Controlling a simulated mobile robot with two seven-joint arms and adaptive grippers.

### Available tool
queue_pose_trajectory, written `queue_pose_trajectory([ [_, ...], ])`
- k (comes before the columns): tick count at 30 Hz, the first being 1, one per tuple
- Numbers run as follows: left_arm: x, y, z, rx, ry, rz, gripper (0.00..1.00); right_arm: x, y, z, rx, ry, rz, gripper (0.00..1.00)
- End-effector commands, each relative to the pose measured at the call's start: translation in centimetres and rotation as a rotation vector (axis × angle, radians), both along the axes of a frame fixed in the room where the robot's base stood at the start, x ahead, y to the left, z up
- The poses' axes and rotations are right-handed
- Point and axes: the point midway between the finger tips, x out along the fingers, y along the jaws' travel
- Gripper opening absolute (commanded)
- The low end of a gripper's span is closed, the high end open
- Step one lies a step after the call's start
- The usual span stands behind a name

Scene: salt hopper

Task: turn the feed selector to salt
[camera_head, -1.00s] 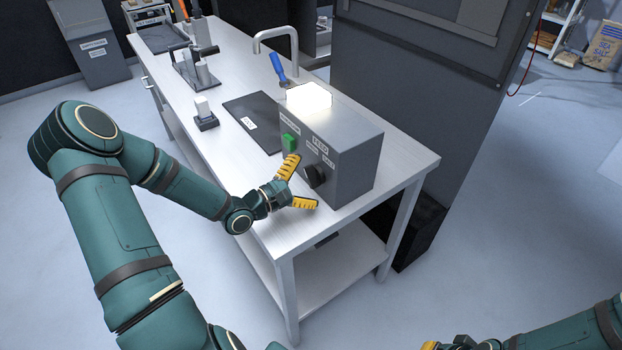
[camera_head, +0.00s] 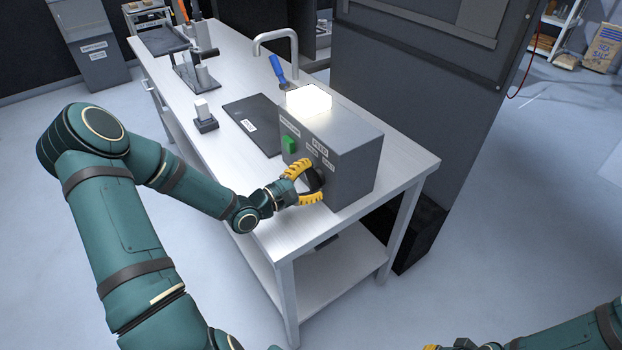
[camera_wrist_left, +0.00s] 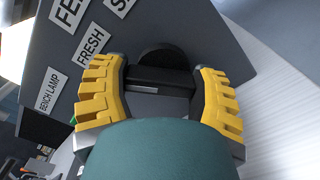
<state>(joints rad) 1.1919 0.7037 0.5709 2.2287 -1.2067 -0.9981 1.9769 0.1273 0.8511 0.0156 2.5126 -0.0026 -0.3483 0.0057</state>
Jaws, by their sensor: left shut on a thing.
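The feed selector is a black round knob (camera_head: 314,179) low on the front of a grey box (camera_head: 350,160) on the bench. It also shows in the left wrist view (camera_wrist_left: 160,62), between the fingers. My left gripper (camera_head: 310,183) is shut on the knob, with one yellow finger above and one below in the head view. Labels "FEED" (camera_head: 320,144), "FRESH" (camera_wrist_left: 90,47) and a partly cut-off one starting with "S" (camera_wrist_left: 121,5) are on the box. My right gripper (camera_head: 450,346) is only partly visible at the bottom edge; its opening cannot be seen.
A green switch (camera_head: 289,145) sits on the box left of the knob, near a "BENCH LAMP" label (camera_wrist_left: 49,90). A lit panel (camera_head: 309,100) tops the box. A dark mat (camera_head: 252,120) and a blue-handled tool (camera_head: 278,68) are behind. The bench front corner is clear.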

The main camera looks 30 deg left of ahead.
Motion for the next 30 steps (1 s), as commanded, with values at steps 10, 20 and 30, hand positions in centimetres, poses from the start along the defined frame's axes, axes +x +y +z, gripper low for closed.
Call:
queue_pose_trajectory([
  [10, -0.07, -0.02, 0.01, 0.140, -0.056, 0.000, 0.27, -0.04, 0.00, 0.46, 0.000, 0.001, 0.000, 0.00],
  [20, -0.11, -0.13, -0.04, 0.418, -0.170, -0.002, 0.27, 0.07, -0.02, 0.68, 0.000, -0.002, -0.002, 0.00],
  [30, -0.15, -0.17, -0.14, 0.717, -0.294, -0.001, 0.27, -0.07, 0.01, 0.09, 0.000, 0.002, 0.001, 0.00],
])
